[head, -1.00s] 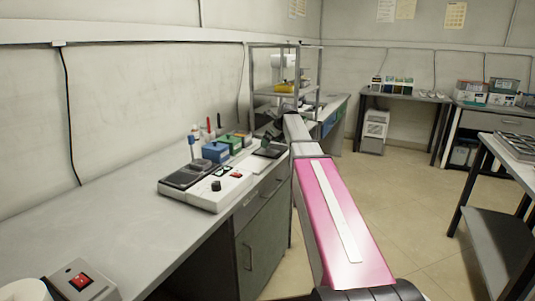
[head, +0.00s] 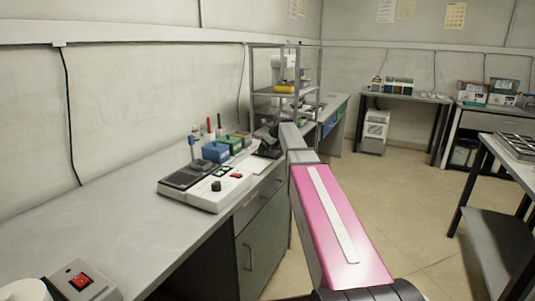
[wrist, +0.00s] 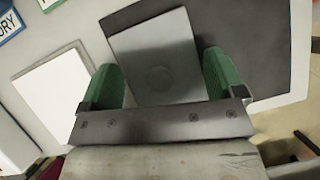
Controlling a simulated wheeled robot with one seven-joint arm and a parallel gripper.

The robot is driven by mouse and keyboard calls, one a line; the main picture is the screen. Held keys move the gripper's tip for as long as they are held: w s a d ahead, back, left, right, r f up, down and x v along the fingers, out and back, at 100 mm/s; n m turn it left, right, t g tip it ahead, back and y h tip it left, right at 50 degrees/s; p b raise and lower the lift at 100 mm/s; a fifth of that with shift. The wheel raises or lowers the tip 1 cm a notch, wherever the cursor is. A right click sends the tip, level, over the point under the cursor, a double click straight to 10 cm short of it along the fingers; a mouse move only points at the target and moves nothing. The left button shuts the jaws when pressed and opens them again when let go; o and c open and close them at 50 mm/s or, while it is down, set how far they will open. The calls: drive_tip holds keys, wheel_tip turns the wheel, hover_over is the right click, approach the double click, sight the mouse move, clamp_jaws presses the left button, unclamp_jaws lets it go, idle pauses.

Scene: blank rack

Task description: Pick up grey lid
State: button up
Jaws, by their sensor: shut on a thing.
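The grey lid (wrist: 155,45) is a flat, square-cornered plate with a faint round mark, in the upper middle of the wrist view. My gripper (wrist: 161,78) is shut on it, with one green finger at its left edge and one at its right. Behind the lid lies a dark grey mat with a white border (wrist: 245,35). I cannot tell whether the lid touches the mat. In the head view my gripper (head: 268,146) is a small dark shape at the bench's right edge, and the lid is too small to make out there.
A white control box with a knob (head: 228,187) stands on the bench left of my gripper. A blue box (head: 215,152) and a green box (head: 231,143) stand close behind. A metal shelf (head: 286,92) rises beyond. The near bench top (head: 110,215) is mostly clear.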

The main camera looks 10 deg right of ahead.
drive_tip(key=shift+r, duration=0.1)
drive_tip(key=shift+r, duration=0.45)
drive_tip(key=r, duration=0.3)
drive_tip(key=shift+s+a+r, duration=0.35)
drive_tip(key=shift+s, duration=0.05)
drive_tip(key=s+a+r, duration=0.6)
drive_tip(key=s+a, duration=0.1)
drive_tip(key=a, duration=0.1)
drive_tip(key=w+a+r, duration=0.1)
drive_tip(key=w+a, duration=0.1)
drive_tip(key=w, duration=0.9)
drive_tip(key=w+a, duration=0.2)
drive_tip(key=w, duration=0.9)
drive_tip(key=shift+s+d+f, duration=0.1)
drive_tip(key=shift+f, duration=1.2)
drive_tip(key=shift+d+f, duration=0.1)
drive_tip(key=shift+f, duration=1.15)
drive_tip(key=shift+f, duration=0.4)
drive_tip(key=shift+c, duration=0.2)
drive_tip(key=o, duration=0.7)
